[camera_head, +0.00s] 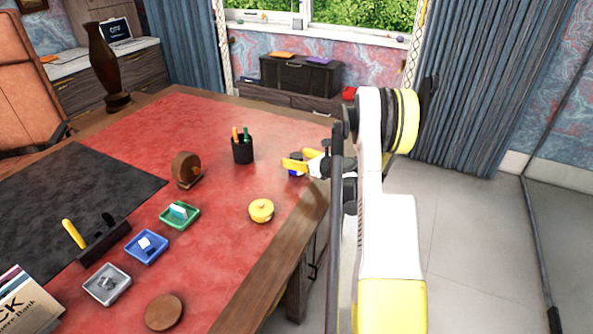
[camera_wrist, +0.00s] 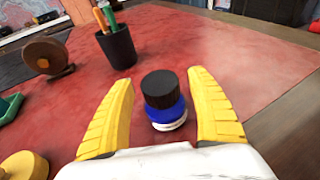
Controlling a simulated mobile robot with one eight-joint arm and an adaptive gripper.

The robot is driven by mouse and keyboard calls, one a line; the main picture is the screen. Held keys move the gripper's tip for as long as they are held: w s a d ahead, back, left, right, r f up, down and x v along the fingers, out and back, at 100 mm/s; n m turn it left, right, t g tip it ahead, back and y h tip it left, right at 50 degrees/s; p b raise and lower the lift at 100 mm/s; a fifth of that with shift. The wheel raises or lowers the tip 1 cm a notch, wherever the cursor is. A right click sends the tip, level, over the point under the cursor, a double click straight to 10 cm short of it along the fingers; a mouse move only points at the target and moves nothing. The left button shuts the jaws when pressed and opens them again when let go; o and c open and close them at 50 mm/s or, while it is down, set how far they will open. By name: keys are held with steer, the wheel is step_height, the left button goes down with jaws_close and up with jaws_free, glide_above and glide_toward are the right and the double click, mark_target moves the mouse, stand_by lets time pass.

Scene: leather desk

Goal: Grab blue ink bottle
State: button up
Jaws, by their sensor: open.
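The blue ink bottle (camera_wrist: 166,112) has a black ribbed cap and a white band at its base. In the wrist view it stands upright on the red desk top, between the two yellow fingers of my gripper (camera_wrist: 163,108). The fingers are open, with a gap on each side of the bottle. In the head view a small blue part of the bottle (camera_head: 295,173) shows below my gripper (camera_head: 296,165); the rest is hidden behind the gripper.
A black pen cup (camera_head: 243,150) stands left of my gripper. The wooden desk edge (camera_head: 275,270) runs along the right.

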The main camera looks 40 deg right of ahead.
jaws_close()
steer(key=shift+r, duration=0.1)
